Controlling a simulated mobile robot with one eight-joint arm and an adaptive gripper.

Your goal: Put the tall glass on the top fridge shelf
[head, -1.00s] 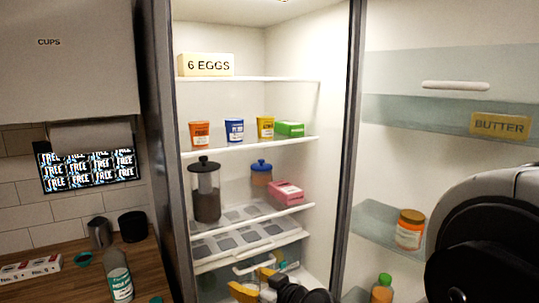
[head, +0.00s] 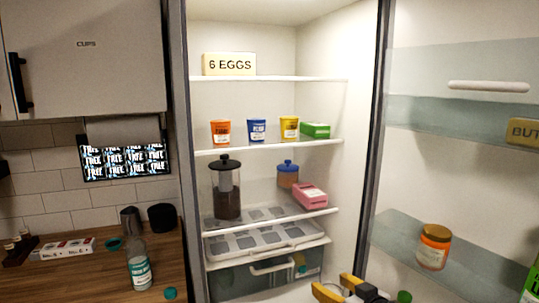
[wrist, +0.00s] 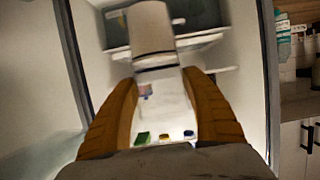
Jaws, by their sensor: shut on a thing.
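My gripper (head: 340,289) has yellow fingers and is at the bottom edge of the head view, in front of the fridge's lower part. In the wrist view, the gripper (wrist: 160,78) is shut on a pale cylinder, the tall glass (wrist: 152,32), which sticks out past the fingertips. In the head view the glass is mostly cut off by the frame edge. The top fridge shelf (head: 300,79) is high above the gripper. A "6 EGGS" box (head: 229,64) stands on its left side; its middle and right are bare.
The shelf below holds an orange tub (head: 221,132), a blue tub (head: 257,130), a yellow tub (head: 289,128) and a green box (head: 315,130). Lower stand a French press (head: 226,190), a jar (head: 288,174) and a pink carton (head: 310,195). The open fridge door (head: 460,180) is at right.

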